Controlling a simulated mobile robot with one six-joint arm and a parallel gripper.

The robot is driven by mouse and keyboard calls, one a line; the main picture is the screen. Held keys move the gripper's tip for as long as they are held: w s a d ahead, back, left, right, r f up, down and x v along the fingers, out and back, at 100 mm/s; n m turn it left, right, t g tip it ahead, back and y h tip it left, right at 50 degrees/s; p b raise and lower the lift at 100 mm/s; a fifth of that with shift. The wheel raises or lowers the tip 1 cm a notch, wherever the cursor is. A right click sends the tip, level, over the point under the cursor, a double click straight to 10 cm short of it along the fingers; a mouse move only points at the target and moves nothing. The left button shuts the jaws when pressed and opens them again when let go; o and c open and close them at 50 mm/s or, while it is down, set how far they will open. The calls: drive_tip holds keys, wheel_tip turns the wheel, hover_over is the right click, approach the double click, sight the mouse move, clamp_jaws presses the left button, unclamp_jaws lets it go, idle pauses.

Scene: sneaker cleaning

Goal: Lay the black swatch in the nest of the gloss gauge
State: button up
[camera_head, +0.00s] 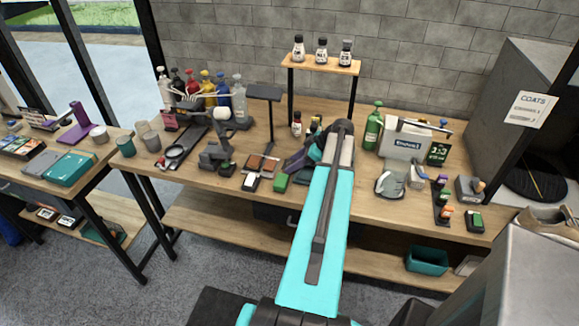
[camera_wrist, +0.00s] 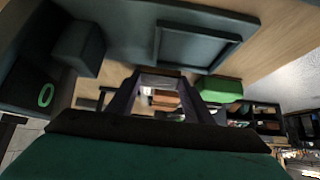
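My gripper (camera_wrist: 160,82) hangs over a dark grey device with a raised square frame (camera_wrist: 197,47), which looks like the nest of the gloss gauge. A dark block with a green ring (camera_wrist: 45,95) stands beside that frame. A thin dark piece (camera_wrist: 158,72), which looks like the black swatch seen edge-on, spans between my two fingertips. It appears held above and apart from the frame. In the head view my arm hides much of the gauge, and the swatch cannot be made out there.
A green block (camera_head: 281,183) lies near the front edge of the bench, left of my arm. Brown swatches (camera_head: 263,163) lie behind it. Bottles (camera_head: 207,95) stand at the back left. A green bottle (camera_head: 373,127) and a white box (camera_head: 405,142) stand right of my arm.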

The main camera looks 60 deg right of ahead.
drive_tip(key=shift+s+r, duration=0.1)
drive_tip(key=shift+s, duration=0.05)
drive_tip(key=shift+c, duration=0.4)
drive_tip(key=shift+b+v, duration=0.6)
drive_tip(key=shift+v, duration=0.35)
drive_tip(key=s+d+r+b, duration=0.3)
drive_tip(key=s+r, duration=0.3)
drive_tip(key=s, duration=0.6)
drive_tip(key=shift+d+r+b, duration=0.25)
drive_tip(key=shift+d+b, duration=0.15)
drive_tip(key=shift+d, duration=0.05)
drive_tip(key=shift+w, duration=0.15)
